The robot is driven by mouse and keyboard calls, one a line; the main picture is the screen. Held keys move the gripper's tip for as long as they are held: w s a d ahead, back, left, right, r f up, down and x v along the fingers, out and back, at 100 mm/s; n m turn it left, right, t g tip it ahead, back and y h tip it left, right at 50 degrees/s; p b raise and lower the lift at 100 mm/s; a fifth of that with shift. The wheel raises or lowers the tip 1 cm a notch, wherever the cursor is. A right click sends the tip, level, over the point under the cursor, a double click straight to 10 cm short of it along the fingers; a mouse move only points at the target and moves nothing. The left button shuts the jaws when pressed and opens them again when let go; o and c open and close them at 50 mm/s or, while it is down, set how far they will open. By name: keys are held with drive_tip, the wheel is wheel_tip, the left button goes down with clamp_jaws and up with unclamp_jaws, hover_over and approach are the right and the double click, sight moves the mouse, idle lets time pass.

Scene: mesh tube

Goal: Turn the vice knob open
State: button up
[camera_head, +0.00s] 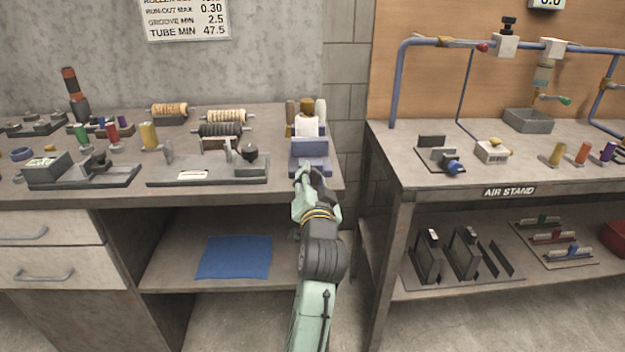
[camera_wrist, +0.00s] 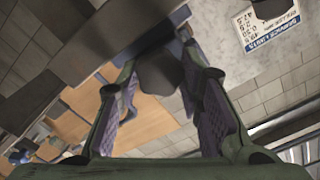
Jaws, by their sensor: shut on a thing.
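The vice (camera_head: 310,145) is a grey-blue block at the right front corner of the left bench, with a white roll and a brown piece at its top. My gripper (camera_head: 302,177) is at the vice's front face, and in the head view it hides the knob. In the wrist view the vice knob (camera_wrist: 160,74) is a dark, rounded piece between my two purple-padded fingers (camera_wrist: 162,82). The fingers are shut on it, one on each side. The knob's turn angle cannot be told.
Rollers (camera_head: 222,129) and fixtures (camera_head: 210,168) stand on the bench left of the vice. A gap separates this bench from the air stand table (camera_head: 390,150) at right. A blue mat (camera_head: 234,257) lies on the shelf below.

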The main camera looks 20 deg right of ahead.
drive_tip(key=n, duration=0.9)
drive_tip(key=shift+n, duration=0.4)
drive_tip(key=shift+n, duration=0.3)
drive_tip(key=o, duration=0.9)
drive_tip(key=shift+c, duration=0.2)
drive_tip(key=v, duration=0.7)
drive_tip(key=shift+s, duration=0.25)
drive_tip(key=shift+o, duration=0.2)
drive_tip(key=shift+a, duration=0.1)
